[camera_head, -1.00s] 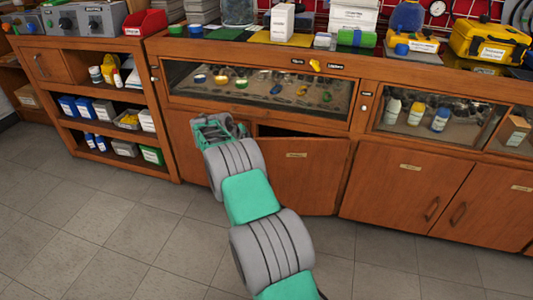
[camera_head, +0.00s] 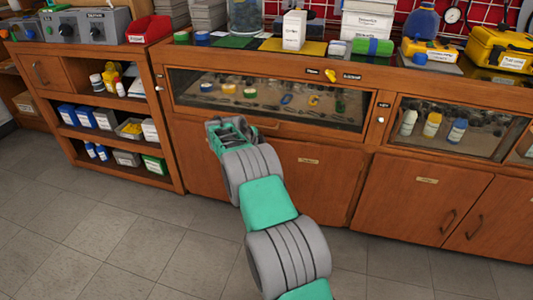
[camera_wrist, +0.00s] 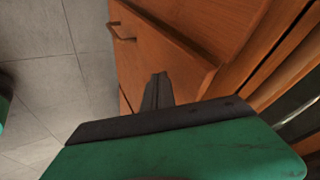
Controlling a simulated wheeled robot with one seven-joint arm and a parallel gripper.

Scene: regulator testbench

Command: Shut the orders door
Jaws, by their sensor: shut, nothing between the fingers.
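The door taken as the orders door (camera_head: 325,185) is a brown wooden panel with a small tan label, too small to read. It is under the glass-fronted case in the head view. Its top edge lies close to the cabinet front; whether it is fully flush I cannot tell. My gripper (camera_head: 228,125) is at the upper left of this door, and my arm hides part of it. In the wrist view my shut, empty gripper (camera_wrist: 158,78) points at a wooden door panel (camera_wrist: 165,45) with a metal handle. Contact cannot be made out.
Open shelves (camera_head: 120,160) with bottles and boxes stand to the left. Another closed pair of doors (camera_head: 425,200) is to the right. The counter above is crowded, with a yellow case (camera_head: 500,50) at the right. The tiled floor (camera_head: 90,240) in front is clear.

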